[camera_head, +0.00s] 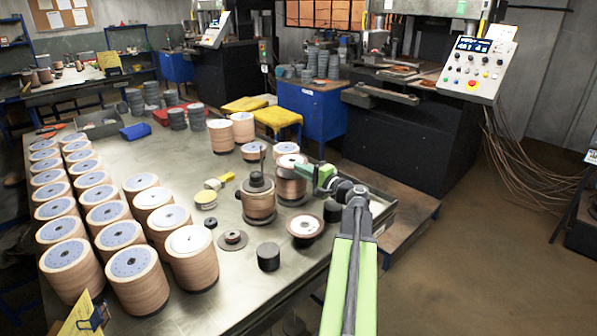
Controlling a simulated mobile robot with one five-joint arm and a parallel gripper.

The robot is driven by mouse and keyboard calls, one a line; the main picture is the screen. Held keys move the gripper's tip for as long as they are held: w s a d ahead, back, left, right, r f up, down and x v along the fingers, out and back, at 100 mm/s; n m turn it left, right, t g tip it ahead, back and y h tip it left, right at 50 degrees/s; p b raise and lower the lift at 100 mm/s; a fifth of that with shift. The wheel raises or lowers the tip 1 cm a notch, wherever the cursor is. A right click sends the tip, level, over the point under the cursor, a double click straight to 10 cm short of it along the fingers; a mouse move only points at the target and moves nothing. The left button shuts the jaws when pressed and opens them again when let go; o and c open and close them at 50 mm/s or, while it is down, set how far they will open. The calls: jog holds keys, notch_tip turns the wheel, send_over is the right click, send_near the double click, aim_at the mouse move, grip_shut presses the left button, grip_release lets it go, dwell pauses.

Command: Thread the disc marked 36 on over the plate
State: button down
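My gripper (302,181) is at the right-hand stack of tan discs (291,188), its green and dark parts reaching in from the right. Its fingertips are small and partly lost against the stack, so I cannot tell if they grip anything. Left of it is a tan stack with a dark round piece on top (257,188). A small round plate with a raised hub (233,239) lies flat to the left. No number 36 is legible on any disc.
Rows of tall tan disc stacks (130,264) fill the left of the metal table (228,305). A black cylinder (268,257) stands near the front right edge. Presses stand behind.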

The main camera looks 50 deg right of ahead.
jog(key=shift+f, duration=0.1)
jog(key=shift+f+b, duration=1.2)
jog(key=shift+b, duration=0.05)
jog(key=c, duration=1.5)
grip_release()
jog(key=shift+a+r, duration=0.1)
jog(key=shift+c, duration=0.2)
jog(key=shift+s, duration=0.1)
jog(key=s+a, duration=0.1)
jog(key=s, duration=1.6)
jog(key=shift+s, duration=0.15)
